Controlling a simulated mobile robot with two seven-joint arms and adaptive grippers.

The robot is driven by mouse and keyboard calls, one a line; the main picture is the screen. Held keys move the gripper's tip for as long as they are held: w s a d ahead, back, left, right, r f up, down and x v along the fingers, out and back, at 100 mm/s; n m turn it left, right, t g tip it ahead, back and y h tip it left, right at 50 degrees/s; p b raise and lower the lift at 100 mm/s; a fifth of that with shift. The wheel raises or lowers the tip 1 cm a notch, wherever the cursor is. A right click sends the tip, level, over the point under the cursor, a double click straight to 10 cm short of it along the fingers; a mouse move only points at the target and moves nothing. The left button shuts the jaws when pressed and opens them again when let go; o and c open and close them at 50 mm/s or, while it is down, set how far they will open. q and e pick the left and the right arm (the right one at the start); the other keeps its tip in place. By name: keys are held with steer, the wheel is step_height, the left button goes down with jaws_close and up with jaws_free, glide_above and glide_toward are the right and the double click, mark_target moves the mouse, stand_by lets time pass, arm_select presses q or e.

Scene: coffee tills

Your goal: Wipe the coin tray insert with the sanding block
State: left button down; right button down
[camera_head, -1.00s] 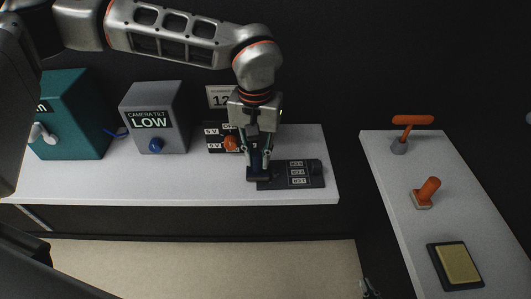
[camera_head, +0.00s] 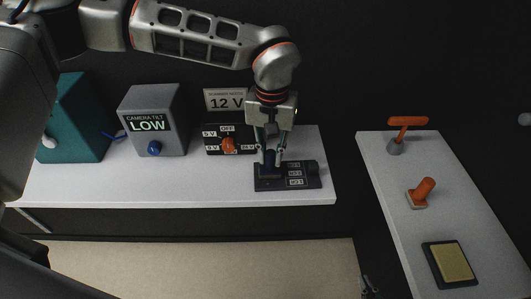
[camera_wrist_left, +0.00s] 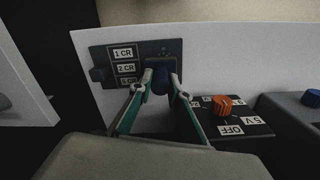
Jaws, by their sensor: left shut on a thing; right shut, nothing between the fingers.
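The coin tray insert appears to be the dark plate (camera_head: 312,181) with white coin labels on the left counter; it also shows in the left wrist view (camera_wrist_left: 104,54). My left gripper (camera_head: 271,158) is shut on a dark blue piece (camera_head: 268,160), which appears to be the sanding block's grip. It is over the plate's left part, beside the labels. In the left wrist view my fingers (camera_wrist_left: 160,90) pinch this blue piece (camera_wrist_left: 160,80). The block's underside is hidden, so contact with the plate cannot be confirmed. My right gripper (camera_head: 370,288) is shut and empty at the bottom edge.
A voltage panel with an orange knob (camera_head: 229,145) stands behind the plate. A grey camera-tilt box (camera_head: 165,105) and a teal box (camera_head: 80,115) stand left. The right counter holds an orange-handled tool (camera_head: 408,121), an orange stamp (camera_head: 425,188) and a yellow-topped pad (camera_head: 450,263).

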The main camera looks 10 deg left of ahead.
arm_select(q)
steer(key=shift+w+d+f, duration=0.1)
steer(key=shift+w+d, duration=0.15)
steer(key=shift+d, duration=0.55)
steer(key=shift+w+d, duration=0.2)
steer(key=shift+d, duration=0.55)
steer(key=shift+d+p, duration=0.1)
steer(key=shift+p, duration=0.2)
steer(key=shift+s+a+p, duration=0.25)
steer(key=shift+a, duration=0.55)
steer(key=shift+s+a+p, duration=0.2)
steer(key=shift+a, duration=0.6)
steer(key=shift+s+a+f, duration=0.1)
steer(key=shift+s+a, duration=0.15)
steer(key=shift+a, duration=0.4)
steer(key=shift+s+a, duration=0.2)
steer(key=shift+a, duration=0.4)
steer(key=shift+s+a+f, duration=0.1)
steer(key=shift+s+a, duration=0.15)
steer(key=shift+a, duration=0.4)
steer(key=shift+p, duration=0.3)
steer(key=shift+w+r+p, duration=0.1)
steer(key=shift+r+p, duration=0.45)
steer(key=shift+r, duration=2.55)
steer(key=shift+r, duration=1.5)
